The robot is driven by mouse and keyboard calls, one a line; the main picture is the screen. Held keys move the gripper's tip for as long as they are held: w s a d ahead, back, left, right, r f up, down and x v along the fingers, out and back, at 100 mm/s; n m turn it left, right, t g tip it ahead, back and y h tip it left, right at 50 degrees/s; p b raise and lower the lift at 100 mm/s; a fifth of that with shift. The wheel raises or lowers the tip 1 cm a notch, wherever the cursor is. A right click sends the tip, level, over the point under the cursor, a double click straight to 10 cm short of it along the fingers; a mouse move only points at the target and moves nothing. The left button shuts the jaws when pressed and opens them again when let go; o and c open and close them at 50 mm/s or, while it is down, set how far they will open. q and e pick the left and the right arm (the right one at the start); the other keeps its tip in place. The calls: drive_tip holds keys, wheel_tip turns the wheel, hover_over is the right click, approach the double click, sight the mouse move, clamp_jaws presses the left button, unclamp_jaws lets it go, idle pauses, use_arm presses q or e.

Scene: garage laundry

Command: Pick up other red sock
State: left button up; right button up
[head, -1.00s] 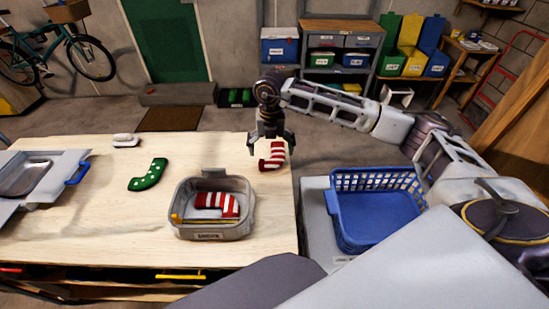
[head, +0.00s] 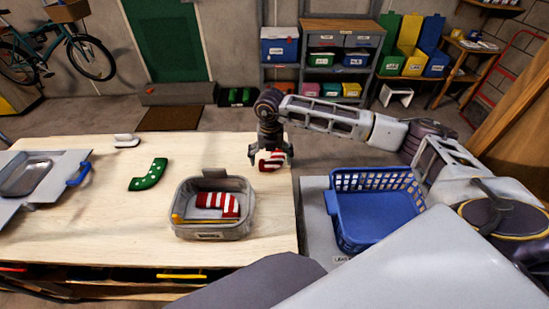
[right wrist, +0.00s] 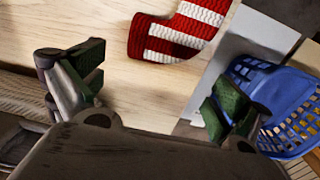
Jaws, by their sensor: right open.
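A red sock with white stripes (head: 272,162) lies on the wooden table near its right edge, partly behind my right gripper in the head view. In the right wrist view the striped sock (right wrist: 180,32) lies ahead of the jaws, cut off by the top edge. My right gripper (head: 270,163) points down over the sock. Its two fingers (right wrist: 160,90) are wide apart with nothing between them. A second red and white striped sock (head: 217,203) lies in a grey bin (head: 208,235) on the table. My left gripper is not in view.
A green dotted sock (head: 148,174) lies left of the bin, with a small white object (head: 126,141) behind it. A grey tray with a blue handle (head: 77,174) is at the left. A blue basket (head: 375,222) stands right of the table. Bare wood surrounds the striped sock's left side.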

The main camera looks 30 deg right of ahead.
sight(271, 167)
drive_tip(key=shift+w+f, duration=0.15)
drive_tip(key=shift+f, duration=1.65)
drive_tip(key=c, duration=0.9)
